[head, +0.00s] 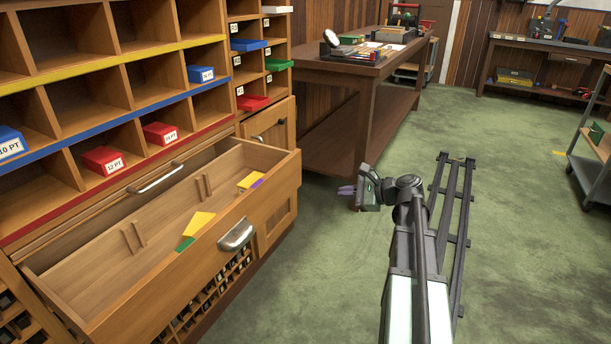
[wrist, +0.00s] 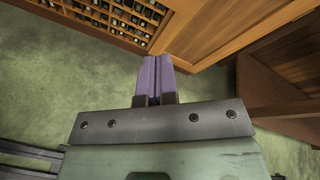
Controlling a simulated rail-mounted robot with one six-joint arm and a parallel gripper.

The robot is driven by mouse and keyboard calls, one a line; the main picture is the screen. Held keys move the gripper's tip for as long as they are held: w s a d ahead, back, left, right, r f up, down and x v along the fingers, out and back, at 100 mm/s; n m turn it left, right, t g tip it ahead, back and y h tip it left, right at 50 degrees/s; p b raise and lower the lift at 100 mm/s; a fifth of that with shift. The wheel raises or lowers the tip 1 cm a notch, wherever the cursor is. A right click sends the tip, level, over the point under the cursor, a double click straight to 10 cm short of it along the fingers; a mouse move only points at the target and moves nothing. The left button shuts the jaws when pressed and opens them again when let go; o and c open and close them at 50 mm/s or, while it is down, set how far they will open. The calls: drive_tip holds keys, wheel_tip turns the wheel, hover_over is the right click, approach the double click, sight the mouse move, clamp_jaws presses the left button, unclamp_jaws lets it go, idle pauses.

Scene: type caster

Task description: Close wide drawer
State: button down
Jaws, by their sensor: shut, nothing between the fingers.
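The wide drawer (head: 100,268) is pulled far out of the wooden cabinet on the left in the head view. It has a metal cup handle (head: 237,234) on its front. Yellow, green and purple pieces lie inside it. My gripper (head: 346,190) is to the right of the drawer front, apart from it, low over the green floor. In the wrist view my gripper's purple fingers (wrist: 155,75) are together with nothing between them, pointing toward the lower cabinet front. The drawer is not clearly identifiable in the wrist view.
Cubbyholes with red boxes (head: 160,133) and blue boxes (head: 201,74) rise above the drawer. A cabinet door (head: 275,214) is beside it. A wooden workbench (head: 350,85) stands behind my gripper. My floor rail (head: 455,200) runs at the right. Green floor lies open around it.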

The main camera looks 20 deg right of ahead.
wheel_tip(320, 180, up, 5)
drive_tip(key=w+d+m+t+y, duration=0.1)
drive_tip(key=w+d+m+t, duration=0.15)
drive_tip(key=m, duration=0.45)
drive_tip(key=t, duration=0.1)
approach(298, 157)
drive_tip(key=shift+m, duration=0.4)
drive_tip(key=x, duration=0.7)
drive_tip(key=shift+w+a, duration=0.2)
drive_tip(key=shift+w, duration=0.05)
